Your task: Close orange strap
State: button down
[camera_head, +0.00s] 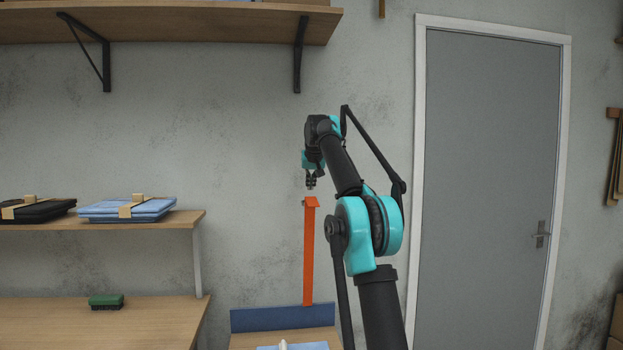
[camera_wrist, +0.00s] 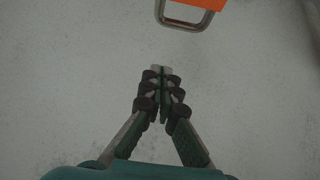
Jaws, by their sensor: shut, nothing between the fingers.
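The orange strap (camera_head: 309,255) stands upright in the head view, rising from a blue panel to just below my gripper. Its top end is a wider orange tab. My gripper (camera_head: 310,185) is shut and empty, a little above the strap's top. In the wrist view my gripper (camera_wrist: 161,72) points at the bare wall, fingers together. A metal loop (camera_wrist: 190,22) with the orange strap end (camera_wrist: 201,4) shows at the top of that view, apart from the fingertips. The strap's lower end is partly hidden behind the blue panel.
The blue panel (camera_head: 283,318) stands upright on a wooden surface (camera_head: 245,342) with light blue cloth (camera_head: 310,346). Shelves at left hold folded blue cloth (camera_head: 120,208), a black folded bundle (camera_head: 38,212) and a green brush (camera_head: 106,302). A grey door (camera_head: 490,180) is at right.

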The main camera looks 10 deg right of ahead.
jog(key=shift+s+f, duration=0.3)
jog(key=shift+f, duration=0.35)
jog(key=shift+s+f, duration=0.3)
jog(key=shift+f, duration=0.3)
jog(key=shift+s+f, duration=0.3)
jog(key=shift+f, duration=0.35)
jog(key=shift+s, duration=0.1)
